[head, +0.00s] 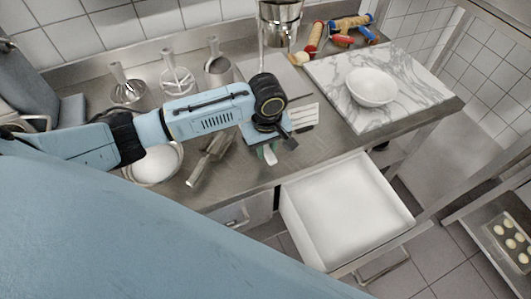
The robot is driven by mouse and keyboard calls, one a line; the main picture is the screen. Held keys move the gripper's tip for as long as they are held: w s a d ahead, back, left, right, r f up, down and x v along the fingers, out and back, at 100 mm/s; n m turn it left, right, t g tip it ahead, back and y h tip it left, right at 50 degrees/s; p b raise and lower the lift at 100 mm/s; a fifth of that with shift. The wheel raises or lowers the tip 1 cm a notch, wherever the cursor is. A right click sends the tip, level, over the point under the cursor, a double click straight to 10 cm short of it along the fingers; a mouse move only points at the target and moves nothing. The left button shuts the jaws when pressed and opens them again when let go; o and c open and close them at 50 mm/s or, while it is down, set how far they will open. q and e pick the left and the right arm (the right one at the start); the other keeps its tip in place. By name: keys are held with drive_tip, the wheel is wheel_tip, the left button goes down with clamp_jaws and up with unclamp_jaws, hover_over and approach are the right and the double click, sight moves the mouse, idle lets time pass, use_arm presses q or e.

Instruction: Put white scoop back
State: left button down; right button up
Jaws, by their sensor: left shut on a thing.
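My left gripper (280,142) reaches in from the left and is low over the front of the metal counter. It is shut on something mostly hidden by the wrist. A small white piece (269,155) shows just below the jaws and looks like part of the white scoop; the rest of its shape is hidden. My right gripper is not in view.
A white slotted utensil (304,117) lies right of the gripper, and a metal utensil (212,151) lies left. A white bowl (372,86) sits on a marble board (422,76). Metal tools (177,81) stand behind. A tray (497,232) of pale rounds is at far right.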

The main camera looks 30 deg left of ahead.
use_arm(q)
drive_tip(key=shift+f, duration=1.7)
drive_tip(key=shift+f, duration=0.1)
drive_tip(key=c, duration=1.3)
unclamp_jaws()
drive_tip(key=shift+o, duration=0.2)
wheel_tip(320, 180, up, 12)
drive_tip(key=shift+r+p, duration=0.15)
drive_tip(key=shift+p, duration=0.2)
drive_tip(key=shift+s, duration=0.1)
